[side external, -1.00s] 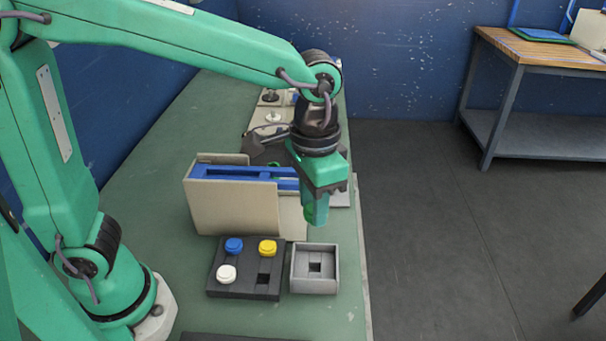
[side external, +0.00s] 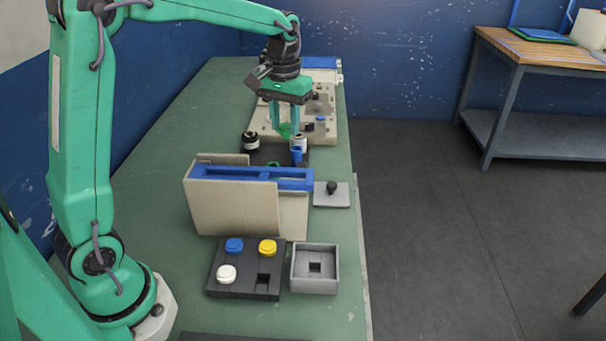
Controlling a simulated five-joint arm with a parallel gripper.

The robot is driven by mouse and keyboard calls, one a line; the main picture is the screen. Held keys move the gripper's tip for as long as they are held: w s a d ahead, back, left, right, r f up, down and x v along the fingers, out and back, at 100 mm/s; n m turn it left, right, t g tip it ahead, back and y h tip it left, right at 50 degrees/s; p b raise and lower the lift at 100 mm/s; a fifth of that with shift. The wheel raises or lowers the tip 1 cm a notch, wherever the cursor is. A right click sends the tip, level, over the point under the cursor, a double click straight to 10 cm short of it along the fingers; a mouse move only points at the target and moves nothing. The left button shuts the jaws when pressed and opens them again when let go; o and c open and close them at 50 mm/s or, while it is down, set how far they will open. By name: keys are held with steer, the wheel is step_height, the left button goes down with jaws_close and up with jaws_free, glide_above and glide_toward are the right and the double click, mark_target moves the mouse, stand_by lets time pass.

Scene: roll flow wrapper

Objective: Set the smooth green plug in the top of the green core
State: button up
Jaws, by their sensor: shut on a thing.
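My gripper (side external: 285,128) is shut on the green plug (side external: 285,131), which shows between the fingertips. It hangs above the far part of the bench, behind the beige and blue holder. The green core (side external: 273,165) is only partly visible, as a small green patch low behind the blue frame. The plug is apart from the core, higher and farther back in the picture. Most of the core is hidden by the holder.
The beige holder (side external: 232,205) with its blue top frame stands in front. A black tray (side external: 246,285) holds blue, yellow and white plugs beside a grey square box (side external: 315,270). A grey plate (side external: 331,195) with a black knob lies right of the holder. Black-topped and white cylinders stand behind.

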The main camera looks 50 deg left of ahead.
steer(key=a+n, duration=0.2)
steer(key=a, duration=0.5)
steer(key=shift+w+d+f, duration=0.1)
steer(key=shift+w+f, duration=0.05)
steer(key=shift+f, duration=1.2)
steer(key=shift+w+d+f, duration=0.1)
steer(key=shift+w+f, duration=0.05)
steer(key=shift+f, duration=1.2)
steer(key=shift+f, duration=0.15)
steer(key=shift+f, duration=2.3)
steer(key=shift+f, duration=1.15)
steer(key=o, duration=1.5)
